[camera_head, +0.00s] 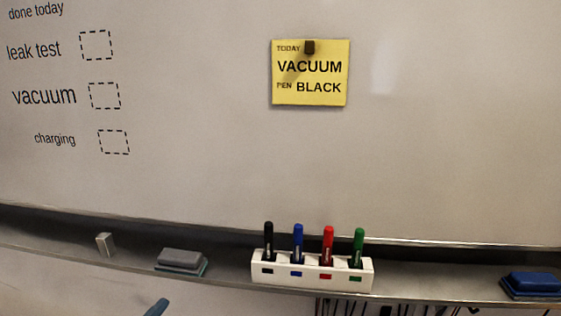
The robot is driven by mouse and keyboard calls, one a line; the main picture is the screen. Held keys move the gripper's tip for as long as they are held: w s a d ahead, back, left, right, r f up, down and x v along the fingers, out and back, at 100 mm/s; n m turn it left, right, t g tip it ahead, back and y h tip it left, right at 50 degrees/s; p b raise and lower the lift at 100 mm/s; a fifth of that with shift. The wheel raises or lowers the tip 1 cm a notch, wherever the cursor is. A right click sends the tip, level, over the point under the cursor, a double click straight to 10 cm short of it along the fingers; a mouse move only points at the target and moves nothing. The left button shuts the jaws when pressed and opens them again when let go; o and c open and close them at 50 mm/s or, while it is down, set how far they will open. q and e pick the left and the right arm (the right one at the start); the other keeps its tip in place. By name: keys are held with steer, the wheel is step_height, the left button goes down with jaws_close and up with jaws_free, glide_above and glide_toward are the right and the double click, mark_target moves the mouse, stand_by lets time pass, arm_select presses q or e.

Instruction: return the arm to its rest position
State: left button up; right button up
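No gripper shows in the head view, and neither arm can be made out for sure. The whiteboard (200,150) fills most of the view. A yellow note (310,73) is held on it by a dark magnet (309,47) and reads "TODAY VACUUM PEN BLACK". At the left are the printed lines "leak test", "vacuum" and "charging", each with an empty dashed box. A white pen holder (312,272) on the ledge carries a black pen (269,241), a blue pen (297,243), a red pen (327,245) and a green pen (358,247), all upright.
The metal ledge (430,282) runs below the board. On it are a small pale block (105,244), a grey eraser (181,261) and a blue eraser (532,284). A blue-grey tip (157,307) shows at the bottom edge. Dark cables hang below the ledge.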

arm_select(q)
steer(key=s+a+f+n+g+y, duration=0.3)
steer(key=s+f+n+y, duration=0.3)
steer(key=f, duration=0.6)
steer(key=s+a+f+n+g+y, duration=0.3)
steer(key=s+a+f+n+y, duration=0.2)
steer(key=s+f+n, duration=0.3)
step_height(320, 180, down, 4)
steer(key=n+y, duration=0.1)
steer(key=n, duration=0.1)
steer(key=shift+s+a+n+g, duration=0.2)
steer(key=shift+n+g, duration=0.2)
steer(key=shift+f, duration=0.1)
stand_by(0.5)
